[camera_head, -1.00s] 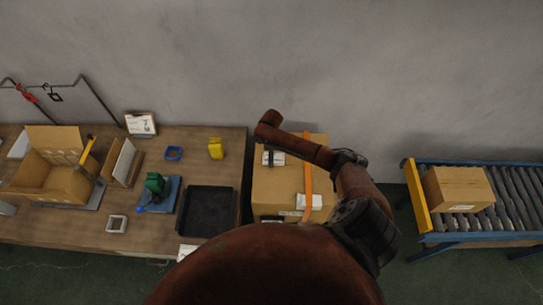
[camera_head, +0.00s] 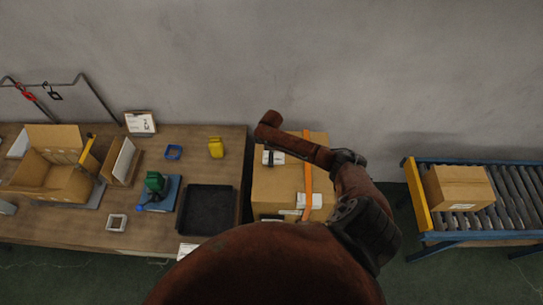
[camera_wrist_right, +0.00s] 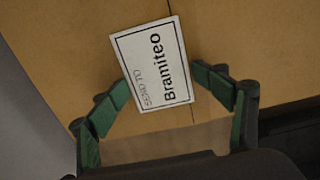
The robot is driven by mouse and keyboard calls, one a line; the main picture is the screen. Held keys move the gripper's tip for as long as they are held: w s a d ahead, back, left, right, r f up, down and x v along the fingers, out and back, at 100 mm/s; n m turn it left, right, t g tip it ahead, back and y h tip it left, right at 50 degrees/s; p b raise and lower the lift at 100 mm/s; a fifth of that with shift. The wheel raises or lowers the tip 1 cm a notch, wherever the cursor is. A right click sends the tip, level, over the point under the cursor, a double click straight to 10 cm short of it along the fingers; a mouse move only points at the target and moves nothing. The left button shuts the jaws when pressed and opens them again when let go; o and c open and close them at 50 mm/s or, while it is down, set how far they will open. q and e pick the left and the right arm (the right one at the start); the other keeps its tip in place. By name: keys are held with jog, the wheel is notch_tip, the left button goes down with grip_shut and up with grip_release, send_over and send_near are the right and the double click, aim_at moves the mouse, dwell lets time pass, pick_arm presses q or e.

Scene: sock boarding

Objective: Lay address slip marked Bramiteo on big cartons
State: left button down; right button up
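The white address slip marked Bramiteo (camera_wrist_right: 155,65) shows in the right wrist view with its face toward the camera and a brown carton surface (camera_wrist_right: 60,55) behind it. My right gripper (camera_wrist_right: 163,80) has its green-padded fingers spread apart, with the tips at opposite edges of the slip. I cannot tell whether the slip lies flat on the carton. In the head view, a large carton (camera_head: 268,188) with an orange strip (camera_head: 308,177) stands right of the table, partly hidden by my right arm. White labels show on it (camera_head: 312,201). My left gripper is not in view.
A smaller carton (camera_head: 460,188) sits on a roller conveyor (camera_head: 512,204) at the right. The wooden table (camera_head: 85,228) holds an open box (camera_head: 35,180), a black tray (camera_head: 188,212), a green device (camera_head: 154,182) and a yellow item (camera_head: 216,148).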

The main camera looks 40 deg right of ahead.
dwell(0.4)
notch_tip(320, 180, up, 13)
jog(key=shift+r+b, duration=0.15)
jog(key=shift+b, duration=0.2)
dwell(0.6)
